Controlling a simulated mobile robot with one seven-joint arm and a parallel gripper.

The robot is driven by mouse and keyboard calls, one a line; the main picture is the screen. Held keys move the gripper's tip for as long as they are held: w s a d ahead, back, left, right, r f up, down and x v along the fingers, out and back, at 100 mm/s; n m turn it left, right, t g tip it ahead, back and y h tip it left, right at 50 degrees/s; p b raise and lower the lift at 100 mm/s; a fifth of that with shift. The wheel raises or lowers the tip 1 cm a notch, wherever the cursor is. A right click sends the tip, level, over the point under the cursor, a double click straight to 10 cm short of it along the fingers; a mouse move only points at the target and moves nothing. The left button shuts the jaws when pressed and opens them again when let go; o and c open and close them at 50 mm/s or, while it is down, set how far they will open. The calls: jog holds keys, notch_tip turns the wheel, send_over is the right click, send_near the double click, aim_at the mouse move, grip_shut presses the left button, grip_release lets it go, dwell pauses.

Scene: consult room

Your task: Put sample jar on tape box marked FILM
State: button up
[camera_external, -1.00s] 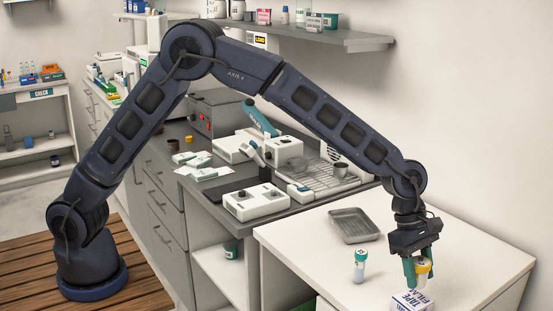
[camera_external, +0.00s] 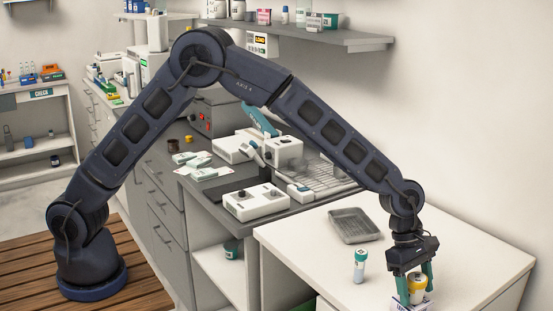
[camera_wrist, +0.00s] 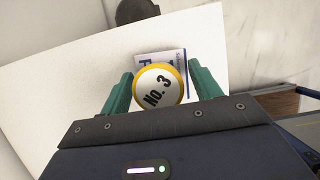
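The sample jar (camera_external: 417,284) has a yellow-rimmed lid marked No. 3, which faces the camera in the wrist view (camera_wrist: 158,86). It stands, looking upright, on the white and blue tape box (camera_external: 403,305) at the table's lower edge in the external view. Part of the box, with blue lettering, shows behind the jar in the wrist view (camera_wrist: 150,60). My gripper (camera_external: 414,285) points down with its green fingers on either side of the jar. The fingers look slightly apart from the lid, with narrow gaps. The jar's base is partly hidden.
A second vial with a teal cap (camera_external: 360,267) stands on the white table (camera_external: 310,241), left of my gripper. A grey metal tray (camera_external: 354,226) lies behind it. White lab devices (camera_external: 256,202) stand on the dark counter. The table's right side is clear.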

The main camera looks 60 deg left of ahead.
jog(key=v, duration=1.2)
jog(key=s+a+r+m+t, duration=0.1)
jog(key=s+a+r+m, duration=0.2)
jog(key=a+r, duration=0.55)
jog(key=s+a+r+m+t+y, duration=0.1)
jog(key=s+a+r+m, duration=0.25)
jog(key=a, duration=1.05)
jog(key=s+a+r+m+t, duration=0.1)
jog(key=s+a+r+m, duration=0.3)
jog(key=a, duration=0.8)
jog(key=s+a+f+m+t+y, duration=0.1)
jog(key=s+a+m, duration=0.6)
jog(key=s+a, duration=1.4)
jog(key=s+f+y, duration=0.1)
jog(key=s+y, duration=0.1)
jog(key=s, duration=0.1)
jog(key=shift+f+t+y, duration=0.15)
jog(key=shift+t+y, duration=0.15)
